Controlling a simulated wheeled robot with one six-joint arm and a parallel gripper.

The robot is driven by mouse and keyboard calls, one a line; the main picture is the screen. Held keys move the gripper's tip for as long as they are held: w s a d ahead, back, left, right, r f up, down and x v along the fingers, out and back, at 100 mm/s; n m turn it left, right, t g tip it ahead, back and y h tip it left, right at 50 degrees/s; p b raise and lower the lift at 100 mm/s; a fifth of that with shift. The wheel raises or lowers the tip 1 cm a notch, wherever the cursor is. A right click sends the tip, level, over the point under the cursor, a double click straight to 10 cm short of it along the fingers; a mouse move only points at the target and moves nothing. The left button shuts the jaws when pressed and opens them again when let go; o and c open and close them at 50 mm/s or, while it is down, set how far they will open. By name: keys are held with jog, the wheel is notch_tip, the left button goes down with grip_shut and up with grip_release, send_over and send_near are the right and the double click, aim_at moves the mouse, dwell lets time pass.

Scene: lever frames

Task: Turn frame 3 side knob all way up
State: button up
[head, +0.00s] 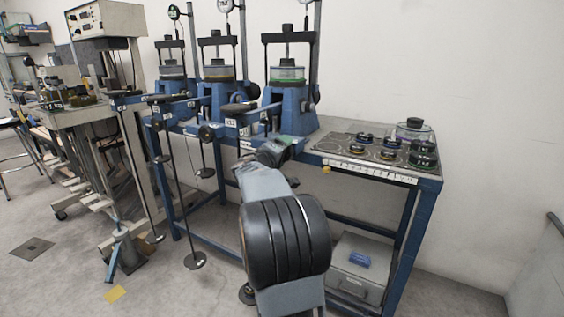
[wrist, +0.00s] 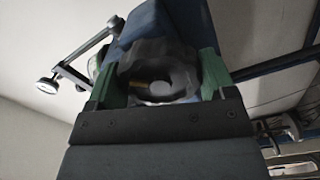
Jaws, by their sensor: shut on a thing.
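The rightmost blue lever frame (head: 290,106) stands on the bench, with a clear round cell in it. My gripper (head: 273,150) is at the front of this frame, low beside its lever arm. In the wrist view, the green fingers of my gripper (wrist: 160,80) are on both sides of a dark round knob (wrist: 160,62) with a scalloped rim and a grey centre. The gripper is shut on this knob. Blue frame body (wrist: 160,22) shows behind it. In the head view my gripper and arm hide the held knob. Its turn angle cannot be told.
Two similar lever frames, the middle one (head: 218,82) and the left one (head: 172,80), stand to the left. Hanging rods with weight plates (head: 195,261) are below. A tray of rings and weights (head: 345,146) lies right on the bench. A grey box (head: 357,278) stands underneath.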

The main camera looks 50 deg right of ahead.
jog(key=shift+s+d+m+b, duration=0.1)
jog(key=shift+m+b, duration=0.2)
jog(key=shift+b, duration=0.15)
jog(key=o, duration=0.9)
jog(key=shift+d+r+p, duration=0.1)
jog(key=shift+r+p, duration=0.1)
jog(key=shift+p, duration=0.1)
jog(key=shift+o, duration=0.9)
jog(key=shift+d+f, duration=0.1)
jog(key=shift+o, duration=0.4)
jog(key=shift+a+f+b, duration=0.2)
jog(key=shift+a+b, duration=0.25)
jog(key=shift+a, duration=0.2)
jog(key=shift+b+v, duration=1.45)
jog(key=shift+v, duration=1.05)
jog(key=shift+r, duration=0.1)
